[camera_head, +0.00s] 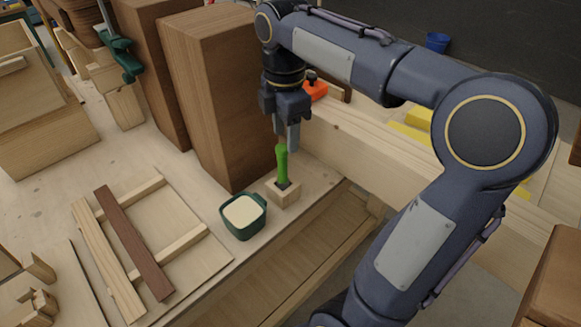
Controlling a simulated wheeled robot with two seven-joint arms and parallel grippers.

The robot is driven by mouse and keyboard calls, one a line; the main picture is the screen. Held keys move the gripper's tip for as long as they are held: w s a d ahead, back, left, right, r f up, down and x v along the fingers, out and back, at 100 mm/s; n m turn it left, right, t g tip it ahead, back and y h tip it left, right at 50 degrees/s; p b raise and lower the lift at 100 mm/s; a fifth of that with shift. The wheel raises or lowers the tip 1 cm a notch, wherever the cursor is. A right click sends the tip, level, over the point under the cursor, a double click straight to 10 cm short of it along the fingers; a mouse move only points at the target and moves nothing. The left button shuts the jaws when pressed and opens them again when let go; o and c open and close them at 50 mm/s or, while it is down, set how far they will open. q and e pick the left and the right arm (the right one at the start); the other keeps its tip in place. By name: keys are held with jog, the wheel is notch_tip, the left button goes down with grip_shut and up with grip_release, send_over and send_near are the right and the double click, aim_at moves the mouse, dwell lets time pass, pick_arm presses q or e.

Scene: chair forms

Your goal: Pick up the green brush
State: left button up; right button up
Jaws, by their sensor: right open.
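The green brush (282,165) stands upright in a small wooden block (284,193) near the front edge of the workbench. Its green handle points up and its dark lower end meets the block. My right gripper (286,138) is directly above the brush, pointing down, with its fingers open. The fingertips are close to the top of the handle. Whether they overlap it in depth is hard to tell. My left gripper is not in view.
A dark green cup (243,216) with pale contents stands left of the block. Tall brown wooden blocks (218,90) rise just behind. An orange-red tool (315,91) lies behind my gripper. Wooden strips (135,243) lie on the bench (60,195) at left.

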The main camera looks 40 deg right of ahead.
aim_at(282, 147)
jog(key=f, duration=0.6)
jog(key=shift+w+a+f, duration=0.25)
jog(key=shift+f, duration=0.05)
grip_shut()
jog(key=shift+r, duration=0.1)
